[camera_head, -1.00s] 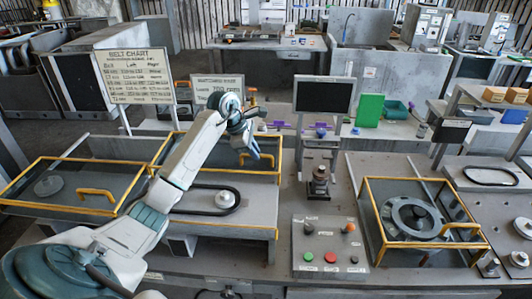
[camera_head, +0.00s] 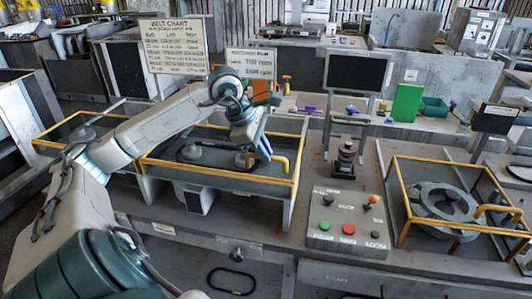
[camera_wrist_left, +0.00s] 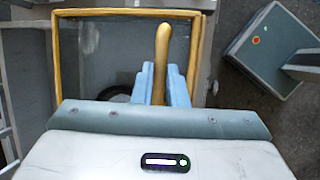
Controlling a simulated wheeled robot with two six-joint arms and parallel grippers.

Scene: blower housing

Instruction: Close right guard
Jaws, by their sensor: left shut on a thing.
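The right guard (camera_head: 215,174) of the left-hand pair is a yellow frame with a see-through panel over a grey bench bay. It looks lowered, but I cannot tell whether it is fully seated. Its yellow bar handle (camera_head: 285,164) is at the front right; it also shows in the left wrist view (camera_wrist_left: 162,42). My left gripper (camera_head: 264,152) is shut on this handle, with blue fingers (camera_wrist_left: 162,82) on both sides of it. Inside the bay are pulleys (camera_head: 192,152) and a dark belt, partly hidden by the arm and gripper. My right gripper is not in view.
Another yellow-framed guard (camera_head: 62,133) stands at the left, partly behind my arm. A further yellow guard box (camera_head: 403,192) is at the right. A black belt loop (camera_head: 232,281) lies low in front.

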